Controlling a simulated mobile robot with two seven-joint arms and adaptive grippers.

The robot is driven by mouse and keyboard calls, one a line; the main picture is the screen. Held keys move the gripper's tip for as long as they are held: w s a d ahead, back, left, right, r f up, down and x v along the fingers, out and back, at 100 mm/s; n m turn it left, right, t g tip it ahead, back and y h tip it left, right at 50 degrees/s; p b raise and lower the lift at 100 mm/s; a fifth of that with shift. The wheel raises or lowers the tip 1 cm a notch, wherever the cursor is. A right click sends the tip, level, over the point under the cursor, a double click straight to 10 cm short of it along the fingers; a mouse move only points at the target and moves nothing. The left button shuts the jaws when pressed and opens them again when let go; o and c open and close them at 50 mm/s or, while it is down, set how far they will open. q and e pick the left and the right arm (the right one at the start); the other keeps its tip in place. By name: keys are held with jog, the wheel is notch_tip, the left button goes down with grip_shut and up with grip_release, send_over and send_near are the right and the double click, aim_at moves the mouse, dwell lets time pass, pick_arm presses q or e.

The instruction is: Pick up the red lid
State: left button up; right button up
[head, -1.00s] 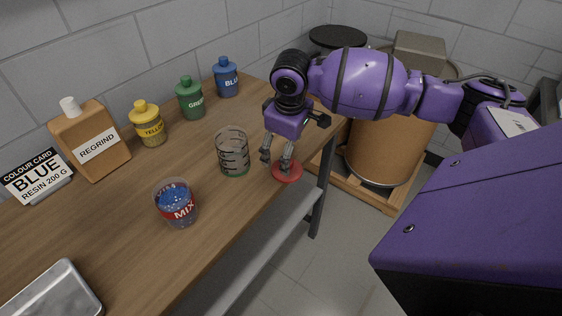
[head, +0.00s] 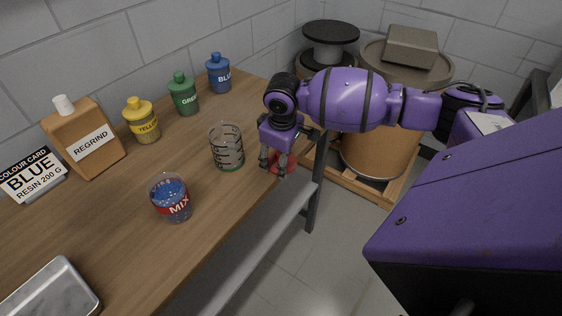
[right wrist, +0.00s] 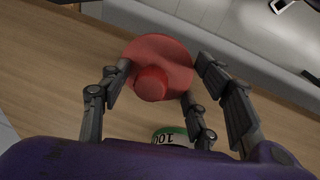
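The red lid (head: 291,163) lies on the wooden table near its right front edge, partly hidden by my right gripper in the head view. In the right wrist view the lid (right wrist: 165,52) is a round disc with a raised round knob (right wrist: 151,84). My right gripper (head: 272,167) is over the lid, pointing down. Its fingers are apart on either side of the knob, with a visible gap and nothing held. Whether the fingertips touch the lid cannot be told. My left gripper is not in view.
A clear cup (head: 227,148) stands just left of my right gripper; a MIX cup (head: 171,197) is nearer. A metal tray (head: 50,297) is at lower left.

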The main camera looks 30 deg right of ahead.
jog(key=c, duration=0.6)
